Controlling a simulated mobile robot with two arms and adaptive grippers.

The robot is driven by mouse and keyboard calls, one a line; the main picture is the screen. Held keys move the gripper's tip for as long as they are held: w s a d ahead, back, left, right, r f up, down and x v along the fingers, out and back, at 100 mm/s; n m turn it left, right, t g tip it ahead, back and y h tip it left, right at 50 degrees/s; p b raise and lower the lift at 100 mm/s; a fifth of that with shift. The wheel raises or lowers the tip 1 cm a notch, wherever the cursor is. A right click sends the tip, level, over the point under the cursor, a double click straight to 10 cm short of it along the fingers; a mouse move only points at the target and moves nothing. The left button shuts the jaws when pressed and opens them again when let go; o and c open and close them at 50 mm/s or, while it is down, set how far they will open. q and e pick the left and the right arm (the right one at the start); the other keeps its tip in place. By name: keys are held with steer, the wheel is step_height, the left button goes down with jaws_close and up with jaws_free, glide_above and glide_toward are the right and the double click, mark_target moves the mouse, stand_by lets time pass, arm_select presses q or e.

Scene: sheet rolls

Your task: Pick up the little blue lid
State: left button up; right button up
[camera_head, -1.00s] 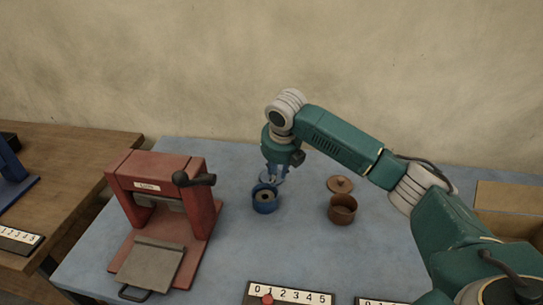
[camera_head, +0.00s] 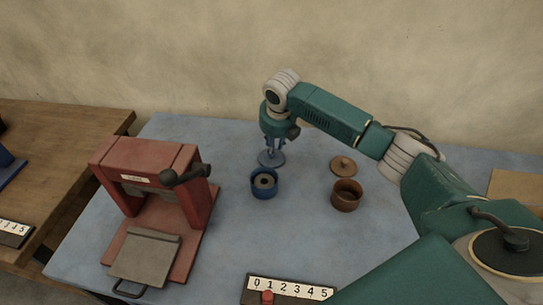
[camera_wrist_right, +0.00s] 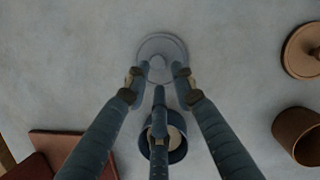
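The little blue lid (camera_head: 272,160), a flat disc with a small knob, lies on the blue-grey table just behind the blue pot (camera_head: 264,184). My right gripper (camera_head: 271,151) points down right over the lid. In the right wrist view its three fingers (camera_wrist_right: 158,77) are spread apart around the knob of the lid (camera_wrist_right: 160,50), with a gap to the knob; whether any fingertip touches the lid I cannot tell. The blue pot (camera_wrist_right: 172,142) is open and partly hidden behind one finger. My left gripper is not in view.
A brown pot (camera_head: 346,196) and its knobbed brown lid (camera_head: 343,166) stand to the right. A red press (camera_head: 148,200) with a crank stands at the left. A numbered strip (camera_head: 290,288) lies at the front edge. The table between is clear.

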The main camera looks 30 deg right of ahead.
mark_target(277, 161)
steer(key=x, duration=0.3)
steer(key=shift+w+f+p, duration=0.2)
steer(key=shift+w+p, duration=0.15)
steer(key=shift+p, duration=0.05)
steer(key=shift+w+f, duration=0.15)
steer(key=shift+f, duration=0.25)
steer(key=shift+d, duration=0.1)
steer(key=c, duration=0.6)
steer(key=shift+r, duration=0.1)
